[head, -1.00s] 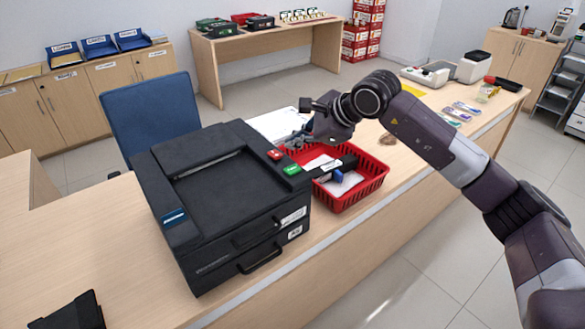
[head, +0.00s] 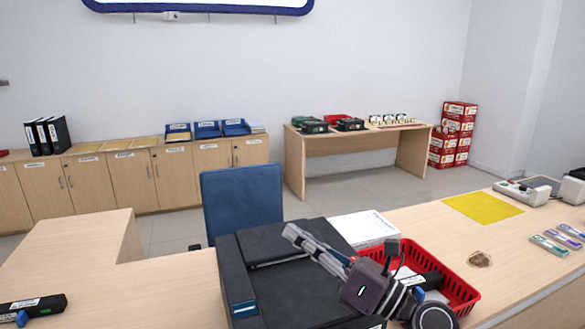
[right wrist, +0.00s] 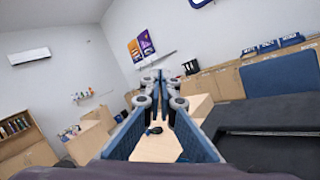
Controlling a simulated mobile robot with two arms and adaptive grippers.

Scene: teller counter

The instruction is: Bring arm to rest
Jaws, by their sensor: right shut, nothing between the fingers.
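My right gripper (head: 293,234) is shut and empty, raised in front of the black machine (head: 234,262) with its fingers pointing up and to the left. In the right wrist view its two blue-sided fingers (right wrist: 160,76) come together at the tips, with nothing held between them. My right arm comes in from the bottom of the head view and covers part of the machine and the red basket (head: 462,286). My left gripper is not in view.
The red basket holds a dark item and papers, right beside the machine. A paper stack (head: 363,228) lies behind it. A blue chair (head: 241,195) stands behind the counter. A black device (head: 36,306) lies at lower left. A yellow sheet (head: 483,206) lies right.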

